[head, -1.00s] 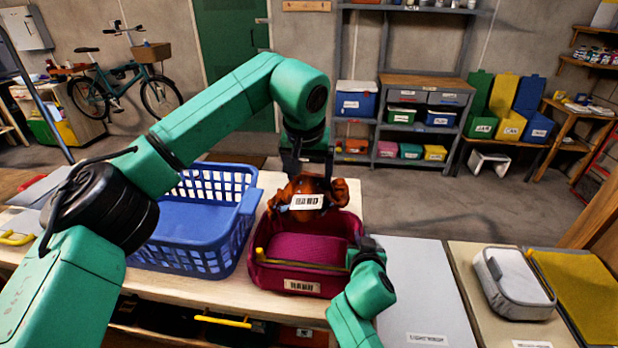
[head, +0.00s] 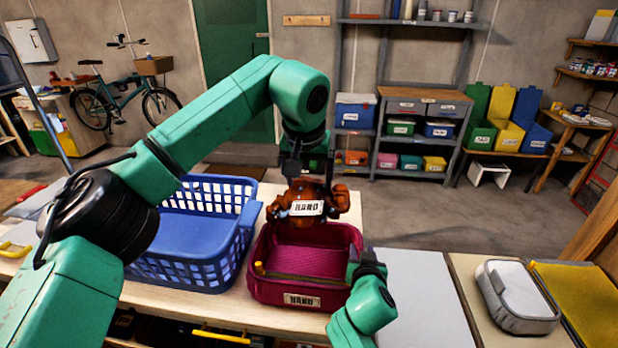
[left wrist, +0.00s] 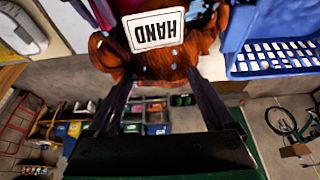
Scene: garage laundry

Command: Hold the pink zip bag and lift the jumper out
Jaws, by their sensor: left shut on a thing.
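The jumper (head: 318,200) is a bunched rust-brown garment with a white tag reading HAND. My left gripper (head: 306,180) comes down on it from above and is shut on it, holding it over the back edge of the bag. In the left wrist view the jumper (left wrist: 150,62) hangs between the two fingers. The pink zip bag (head: 328,292) is open on the table, with its mesh inside showing and a HAND label on its front. My right gripper (head: 355,262) is at the bag's right rim; its fingers are mostly hidden, so its hold is unclear.
A blue plastic basket (head: 190,260) stands just left of the bag. A grey panel (head: 420,290) lies to the right, then a grey zip case (head: 515,295) and a yellow mat (head: 585,290). Open floor lies behind the table.

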